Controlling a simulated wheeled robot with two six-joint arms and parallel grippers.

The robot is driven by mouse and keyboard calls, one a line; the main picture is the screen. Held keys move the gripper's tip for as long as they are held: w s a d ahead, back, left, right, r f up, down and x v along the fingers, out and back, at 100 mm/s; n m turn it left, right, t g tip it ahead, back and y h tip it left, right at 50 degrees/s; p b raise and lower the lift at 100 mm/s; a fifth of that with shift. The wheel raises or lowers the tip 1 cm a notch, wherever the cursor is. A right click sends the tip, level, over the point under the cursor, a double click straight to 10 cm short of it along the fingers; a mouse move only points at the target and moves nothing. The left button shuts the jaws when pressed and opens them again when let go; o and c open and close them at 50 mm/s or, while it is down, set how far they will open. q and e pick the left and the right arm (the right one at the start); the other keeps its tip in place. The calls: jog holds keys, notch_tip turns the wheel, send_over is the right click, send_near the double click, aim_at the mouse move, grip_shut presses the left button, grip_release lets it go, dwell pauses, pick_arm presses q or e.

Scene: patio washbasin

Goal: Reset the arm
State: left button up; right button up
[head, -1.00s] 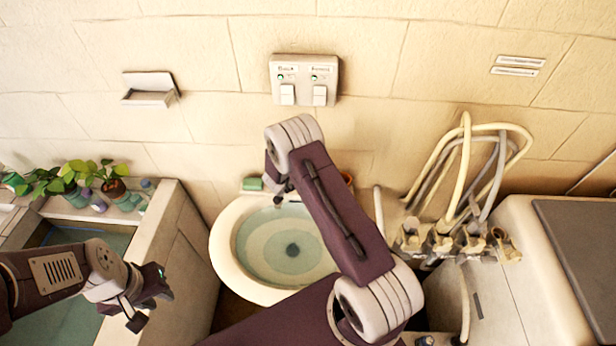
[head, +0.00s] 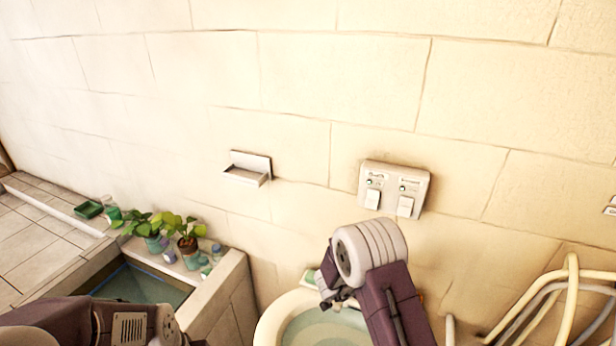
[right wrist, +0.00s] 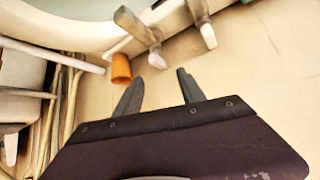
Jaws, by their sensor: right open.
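My right arm comes up from the bottom of the head view, and its gripper (head: 332,292) is over the back rim of the white washbasin (head: 268,328). In the right wrist view the two dark fingers of my right gripper (right wrist: 160,88) stand apart with nothing between them. My left arm (head: 130,327) enters low at the left of the head view, and its gripper is cut off by the bottom edge.
A two-switch panel (head: 394,190) and a small wall shelf (head: 248,170) are on the tiled wall. Potted plants (head: 188,238) stand by a water trough (head: 145,283) at the left. Pale hoses (head: 572,300) are at the lower right. An orange cup-like object (right wrist: 121,69) is ahead of my right fingers.

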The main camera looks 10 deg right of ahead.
jog(key=w+a+r+n+t+y+b, duration=0.1)
jog(key=a+r+n+t+y+b, duration=0.3)
jog(key=r+b, duration=0.35)
jog(key=s+a+f+n+g+y, duration=0.1)
jog(key=s+a+f+n+g, duration=0.1)
jog(key=s, duration=0.9)
jog(key=s+a+f+n+g+y, duration=0.2)
jog(key=s+f+g, duration=0.4)
jog(key=s, duration=0.6)
jog(key=a+n, duration=0.1)
jog(key=n, duration=0.1)
jog(key=shift+n+y, duration=0.3)
jog(key=shift+n, duration=0.1)
jog(key=shift+s, duration=0.1)
